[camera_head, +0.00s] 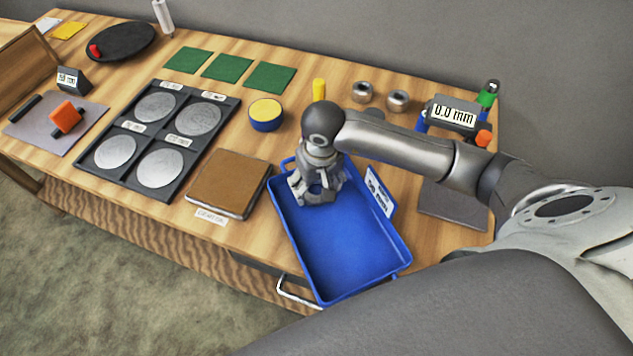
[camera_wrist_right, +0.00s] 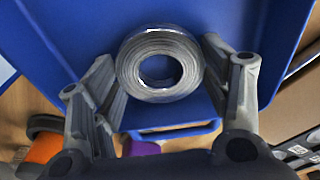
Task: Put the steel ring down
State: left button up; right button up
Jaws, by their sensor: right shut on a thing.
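My right gripper (camera_head: 318,190) is over the back left part of the blue tray (camera_head: 350,288) in the head view. In the right wrist view, its fingers (camera_wrist_right: 160,62) are shut on the steel ring (camera_wrist_right: 160,41), one on each side. The ring is a shiny, thick band with a round open hole. The blue tray (camera_wrist_right: 60,35) lies below and behind it. The gripper mostly hides the ring in the head view, and whether it touches the tray floor cannot be told. My left gripper is not in view.
Two other steel rings (camera_head: 397,100) stand behind the tray near a digital gauge (camera_head: 452,114). A brown board (camera_head: 230,182) lies left of the tray, with a black rack of discs (camera_head: 157,138) beyond it. The tray's front floor is clear.

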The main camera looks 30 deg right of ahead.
jog(key=shift+f, duration=0.1)
jog(key=o, duration=1.4)
jog(key=shift+r, duration=0.3)
jog(key=r, duration=0.4)
jog(key=s+r+b, duration=0.1)
jog(key=r, duration=0.2)
jog(key=r+b, duration=0.1)
jog(key=r, duration=0.3)
jog(key=shift+s+r, duration=0.25)
jog(key=shift+r, duration=0.05)
jog(key=shift+w+a, duration=0.1)
jog(key=shift+a, duration=0.05)
